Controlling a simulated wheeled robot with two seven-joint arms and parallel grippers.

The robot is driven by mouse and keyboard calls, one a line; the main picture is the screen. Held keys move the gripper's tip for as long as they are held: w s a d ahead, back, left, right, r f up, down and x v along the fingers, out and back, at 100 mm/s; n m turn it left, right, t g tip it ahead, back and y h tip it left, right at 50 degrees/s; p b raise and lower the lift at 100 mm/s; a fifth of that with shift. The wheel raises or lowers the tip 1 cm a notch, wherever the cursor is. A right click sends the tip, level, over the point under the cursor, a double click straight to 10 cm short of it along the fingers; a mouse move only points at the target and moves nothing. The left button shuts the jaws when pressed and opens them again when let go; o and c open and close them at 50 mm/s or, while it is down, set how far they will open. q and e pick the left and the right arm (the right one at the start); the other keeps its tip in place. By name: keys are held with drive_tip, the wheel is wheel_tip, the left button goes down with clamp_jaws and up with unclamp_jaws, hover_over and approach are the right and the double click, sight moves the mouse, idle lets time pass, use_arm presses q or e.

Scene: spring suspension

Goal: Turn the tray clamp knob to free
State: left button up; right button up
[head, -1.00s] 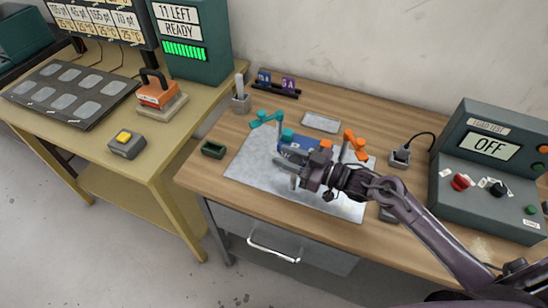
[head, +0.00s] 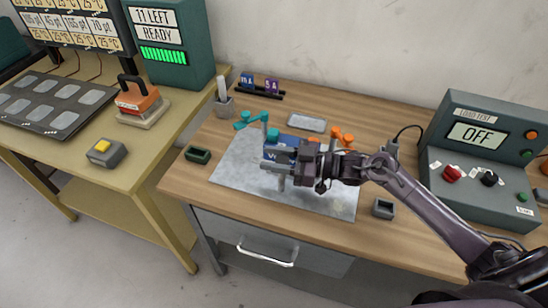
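A blue device (head: 303,137) with a white-lettered label stands on the grey mat (head: 237,165). A teal clamp-like arm (head: 250,121) with a teal knob (head: 273,134) rises at its left. An orange knob-like part (head: 343,137) shows at its right. I cannot tell which part is the tray clamp knob. My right gripper (head: 268,160) is in front of the blue device, fingers pointing left and apart, with blue seen between them. It appears empty, and its wrist hides much of the device. My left gripper is not in view.
A grey tester reading OFF (head: 477,137) stands at the right. A small dark green tray (head: 198,154) and a small grey box (head: 383,208) sit beside the mat. A pen cup (head: 224,106) stands at the back left. The mat's front left is clear.

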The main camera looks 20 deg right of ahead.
drive_tip(key=shift+o, duration=1.3)
wheel_tip(320, 180, up, 20)
drive_tip(key=b, duration=0.2)
drive_tip(key=shift+b, duration=0.35)
